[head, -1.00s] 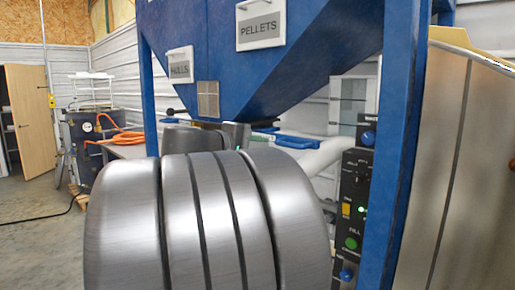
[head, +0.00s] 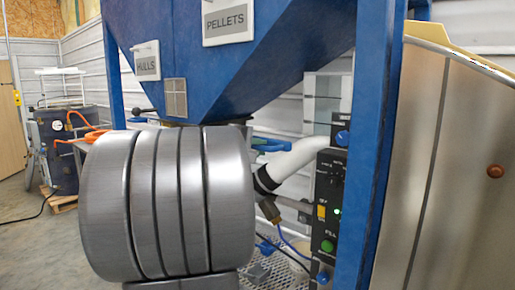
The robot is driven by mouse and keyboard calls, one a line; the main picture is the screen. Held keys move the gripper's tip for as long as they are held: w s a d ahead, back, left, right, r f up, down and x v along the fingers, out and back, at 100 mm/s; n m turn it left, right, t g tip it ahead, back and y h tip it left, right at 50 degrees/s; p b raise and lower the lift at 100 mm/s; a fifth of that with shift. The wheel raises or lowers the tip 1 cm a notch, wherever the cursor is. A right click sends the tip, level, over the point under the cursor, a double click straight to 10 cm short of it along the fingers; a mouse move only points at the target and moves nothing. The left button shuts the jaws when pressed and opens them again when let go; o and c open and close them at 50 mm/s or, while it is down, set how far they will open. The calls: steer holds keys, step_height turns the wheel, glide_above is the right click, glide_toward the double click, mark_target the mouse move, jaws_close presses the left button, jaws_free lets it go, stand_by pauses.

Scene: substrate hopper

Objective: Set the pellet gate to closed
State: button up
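The blue hopper (head: 265,85) carries a PELLETS sign (head: 228,23) on its right part and a HULLS sign (head: 146,63) to the left. A blue handle (head: 272,145) sticks out to the right just under the hopper's outlet; it appears to belong to a gate. A dark knob (head: 136,113) shows on the left side below the HULLS sign. My grey arm covers the outlet, so the gate plates and their positions are hidden. My gripper is not visible, hidden behind or outside the view.
A control panel (head: 327,215) with a lit green light, a yellow switch and blue knobs stands beside the blue post (head: 370,150). A white pipe (head: 300,157) bends below the hopper. A metal tank (head: 460,180) fills the right. Floor (head: 40,245) is open at left.

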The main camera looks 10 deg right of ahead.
jaws_close()
steer(key=w+a, duration=0.4)
steer(key=w, duration=0.1)
steer(key=shift+w+a+b, duration=0.25)
steer(key=shift+w+b, duration=0.05)
steer(key=shift+b, duration=0.05)
steer(key=shift+r, duration=0.1)
steer(key=shift+o, duration=1.9)
jaws_free()
steer(key=shift+w+a, duration=0.1)
steer(key=shift+o, duration=0.2)
steer(key=shift+w, duration=0.1)
